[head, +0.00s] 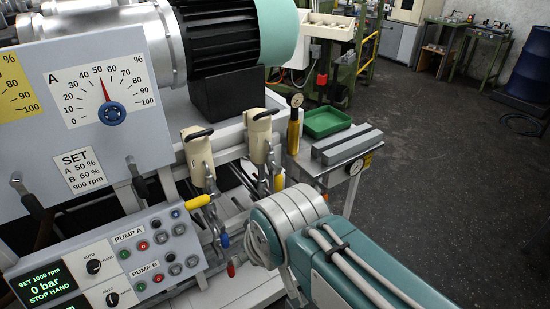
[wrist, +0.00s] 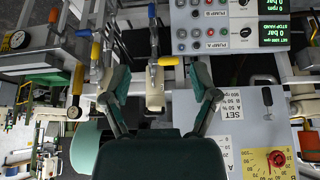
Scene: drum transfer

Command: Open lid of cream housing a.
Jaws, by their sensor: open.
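Two cream housings, each with a black handle on top, stand side by side in the head view: the left one (head: 198,152) beside the control cabinet and the right one (head: 261,140) farther right. No label shows which one is a. Both lids look shut. My gripper (wrist: 163,85) is open in the wrist view, its two teal-and-grey fingers spread apart. A cream housing (wrist: 155,98) shows in the gap between them, and I cannot tell how far it is from the fingers. My gripper is not visible in the head view, where my arm fills the lower right.
The control cabinet (head: 118,165) with its pump panel (head: 160,245) stands close on the left. Valve levers with yellow (head: 197,202) and blue handles are below the housings. A dial gauge (head: 296,101), green tray (head: 326,122) and small side table are to the right.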

